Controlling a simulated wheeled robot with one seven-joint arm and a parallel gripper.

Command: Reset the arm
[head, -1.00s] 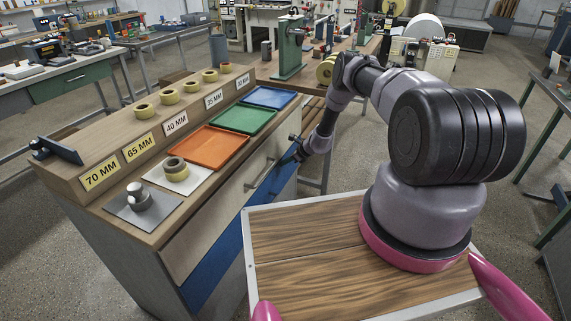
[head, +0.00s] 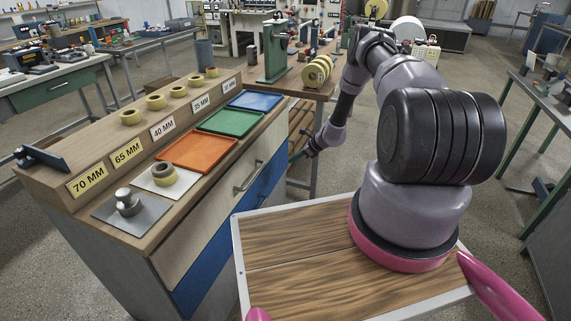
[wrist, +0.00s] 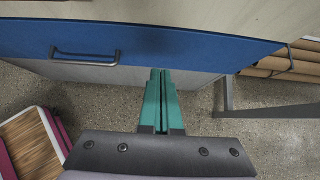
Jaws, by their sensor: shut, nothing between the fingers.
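My gripper (head: 297,156) hangs low beside the right side of the cabinet, past the drawer fronts, in the head view. In the wrist view my gripper (wrist: 161,74) shows two green fingers shut together with nothing between them. From this view I cannot tell how far the fingertips are from the drawer. My arm (head: 345,100) reaches up from its base and bends down to the gripper.
The cabinet top (head: 150,228) holds an orange tray (head: 196,154), a green tray (head: 230,122), a blue tray (head: 256,101), tape rolls (head: 163,173) and metal weights (head: 127,202). Cardboard rolls (wrist: 285,63) and a table leg (wrist: 228,97) are right of the gripper. Open floor lies below.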

